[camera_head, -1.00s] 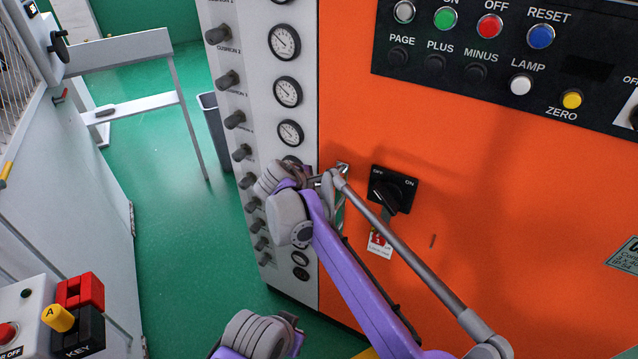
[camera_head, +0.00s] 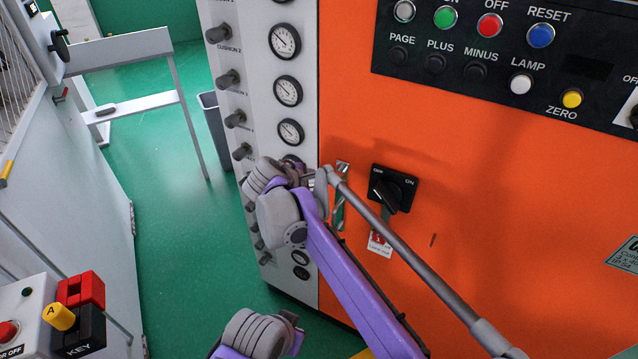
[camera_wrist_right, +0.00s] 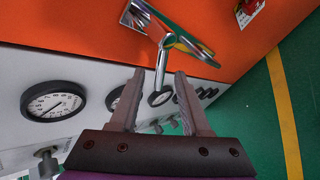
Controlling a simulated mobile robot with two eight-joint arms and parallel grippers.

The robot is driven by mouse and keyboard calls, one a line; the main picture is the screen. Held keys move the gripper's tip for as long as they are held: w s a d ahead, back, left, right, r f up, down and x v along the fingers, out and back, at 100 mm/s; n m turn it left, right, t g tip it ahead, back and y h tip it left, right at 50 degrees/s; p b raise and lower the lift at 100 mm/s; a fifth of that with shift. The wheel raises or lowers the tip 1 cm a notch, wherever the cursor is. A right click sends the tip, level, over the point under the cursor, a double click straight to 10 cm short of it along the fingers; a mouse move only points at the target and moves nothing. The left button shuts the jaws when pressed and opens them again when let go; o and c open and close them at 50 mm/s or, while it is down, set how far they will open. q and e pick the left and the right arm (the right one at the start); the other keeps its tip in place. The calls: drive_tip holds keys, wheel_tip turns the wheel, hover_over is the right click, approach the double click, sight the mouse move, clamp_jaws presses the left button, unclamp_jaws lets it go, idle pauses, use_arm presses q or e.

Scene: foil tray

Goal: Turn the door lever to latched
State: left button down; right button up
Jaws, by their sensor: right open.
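The door lever (camera_wrist_right: 161,66) is a chrome bar on a shiny plate (camera_wrist_right: 190,38) on the orange cabinet front. In the right wrist view it points down between the two grey fingers of my right gripper (camera_wrist_right: 160,95). The gripper is open, with a gap showing on both sides of the bar. In the head view the lever plate (camera_head: 340,195) is partly seen; my right wrist and gripper (camera_head: 312,180) hide the lever itself. The left wrist end (camera_head: 290,328) is low in the head view, and its fingers cannot be made out.
A black rotary switch (camera_head: 393,190) with a red-and-white tag (camera_head: 379,243) sits just right of the lever. A white panel of gauges (camera_head: 289,91) and knobs (camera_head: 228,80) is to the left. A button panel (camera_head: 500,60) is above.

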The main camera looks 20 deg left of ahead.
drive_tip(key=v, duration=0.7)
drive_tip(key=shift+d, duration=0.1)
drive_tip(key=s+d+f+m+g+h+p, duration=0.2)
drive_tip(key=d+m, duration=0.8)
drive_tip(key=d, duration=1.7)
drive_tip(key=s+d+f+m+g+y+p, duration=0.1)
drive_tip(key=s+d+f+m, duration=0.3)
drive_tip(key=s+d+m, duration=0.2)
drive_tip(key=s+d+f+m+g+y+p, duration=0.1)
drive_tip(key=s+d+f+m, duration=0.4)
drive_tip(key=s+d, duration=0.6)
drive_tip(key=s+m+p, duration=0.1)
drive_tip(key=s+m, duration=0.1)
drive_tip(key=s, duration=0.1)
drive_tip(key=shift+s+d+g+y, duration=0.2)
drive_tip(key=shift+d+g+y, duration=0.05)
drive_tip(key=shift+g+y, duration=0.05)
